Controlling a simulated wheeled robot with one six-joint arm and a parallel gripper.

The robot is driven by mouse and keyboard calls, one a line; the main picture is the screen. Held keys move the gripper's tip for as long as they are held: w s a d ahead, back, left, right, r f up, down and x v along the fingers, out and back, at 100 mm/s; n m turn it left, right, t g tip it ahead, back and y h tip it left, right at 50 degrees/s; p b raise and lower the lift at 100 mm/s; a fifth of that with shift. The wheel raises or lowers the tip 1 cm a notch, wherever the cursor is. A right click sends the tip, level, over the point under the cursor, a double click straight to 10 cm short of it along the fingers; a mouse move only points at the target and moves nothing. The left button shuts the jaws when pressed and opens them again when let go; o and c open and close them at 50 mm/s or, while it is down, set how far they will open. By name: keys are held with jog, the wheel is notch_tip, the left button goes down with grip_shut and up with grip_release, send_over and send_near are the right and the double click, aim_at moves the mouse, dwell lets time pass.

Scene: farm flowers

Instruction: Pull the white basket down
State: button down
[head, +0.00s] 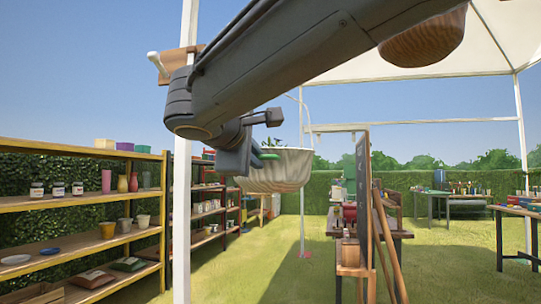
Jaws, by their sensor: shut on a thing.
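The white basket (275,172) is a round, ribbed, pale bowl hanging in the air near the middle of the head view. A green plant shows above its rim. My gripper (258,149) is at the basket's upper left side, shut on it. A small green piece lies between the gripper and the rim; the exact grip point is partly hidden by my gripper. A thin white curved line rises above the basket to the right.
A brown basket (424,40) hangs at the top right, partly behind my arm. A white post (182,210) stands close at left, beside a yellow shelf (80,202) with pots. A wooden stand (362,215) is right of centre. Open grass lies below the basket.

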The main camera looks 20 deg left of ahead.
notch_tip(320, 180, down, 12)
jog(key=b, duration=0.8)
jog(key=shift+r, duration=0.15)
jog(key=c, duration=2.1)
grip_release()
jog(key=v, duration=0.8)
jog(key=shift+p, duration=0.35)
jog(key=shift+w, duration=0.1)
